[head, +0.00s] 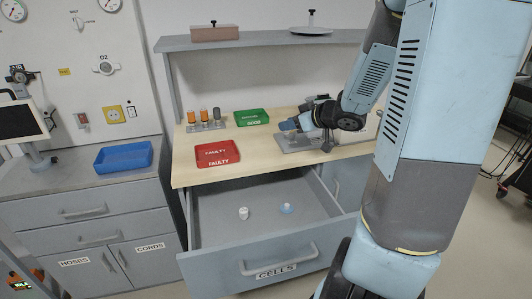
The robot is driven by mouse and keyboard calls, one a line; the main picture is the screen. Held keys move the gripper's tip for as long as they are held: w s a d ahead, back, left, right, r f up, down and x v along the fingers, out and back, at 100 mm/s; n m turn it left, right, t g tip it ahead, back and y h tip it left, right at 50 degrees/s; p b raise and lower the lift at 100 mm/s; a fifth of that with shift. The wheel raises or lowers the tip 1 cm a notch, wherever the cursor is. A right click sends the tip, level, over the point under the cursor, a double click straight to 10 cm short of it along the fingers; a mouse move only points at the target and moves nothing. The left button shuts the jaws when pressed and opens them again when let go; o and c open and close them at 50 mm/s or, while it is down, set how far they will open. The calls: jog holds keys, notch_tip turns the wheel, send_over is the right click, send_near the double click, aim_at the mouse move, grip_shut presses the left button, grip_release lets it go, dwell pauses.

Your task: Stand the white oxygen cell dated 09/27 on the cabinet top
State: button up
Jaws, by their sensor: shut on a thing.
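Two small cells lie in the open drawer (262,230) labelled CELLS: a white one (243,212) and a pale one with blue (287,208). Their dates are too small to read. My gripper (326,144) is low over the right part of the wooden bench, beside a grey metal device (292,142). It is small, dark and partly hidden by my wrist. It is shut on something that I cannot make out. The grey cabinet top (50,186) is at the left, with free room in front of a blue tray.
A red FAULTY tray (217,154), a green tray (251,117) and a rack of cylinders (206,124) are on the bench (188,174). The open drawer juts out in front. A shelf (255,41) hangs above.

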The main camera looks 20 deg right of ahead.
jog(key=x, duration=0.4)
jog(key=d+f+x, duration=0.1)
jog(key=x, duration=0.4)
jog(key=d+f+x, duration=0.1)
jog(key=x, duration=0.4)
jog(key=shift+w+f, duration=0.1)
jog(key=shift+f, duration=0.15)
jog(key=shift+w+f, duration=0.1)
jog(key=shift+f, duration=1.55)
jog(key=shift+f, duration=0.15)
jog(key=o, duration=1)
jog(key=shift+o, duration=0.2)
